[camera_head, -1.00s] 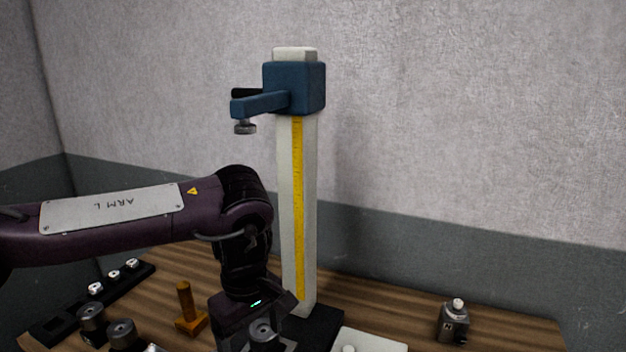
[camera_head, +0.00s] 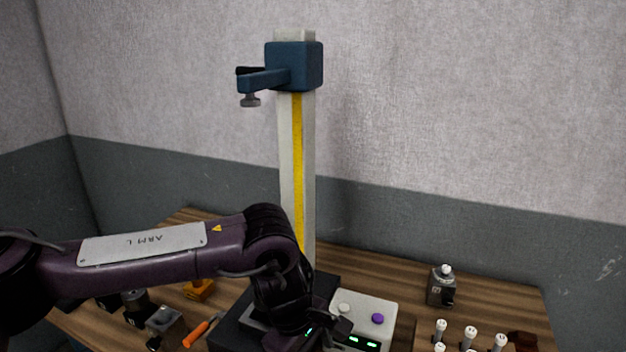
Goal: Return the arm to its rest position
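My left arm (camera_head: 165,255) comes in from the left and reaches across the front of the tall height gauge (camera_head: 298,165). Its wrist bends down at the gauge's foot. My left gripper (camera_head: 310,341) is at the bottom edge, in front of the gauge's black base and beside the white control box (camera_head: 366,316). Its fingertips are cut off or hidden, so I cannot tell whether it is open or holds anything. My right arm and gripper are not in view.
A blue carriage with a side arm (camera_head: 290,68) sits high on the gauge column. Grey cylindrical parts (camera_head: 165,322), an orange-handled tool (camera_head: 198,332) and an orange block (camera_head: 199,290) lie left. A grey device (camera_head: 441,287) and several white-topped pegs (camera_head: 470,335) stand right.

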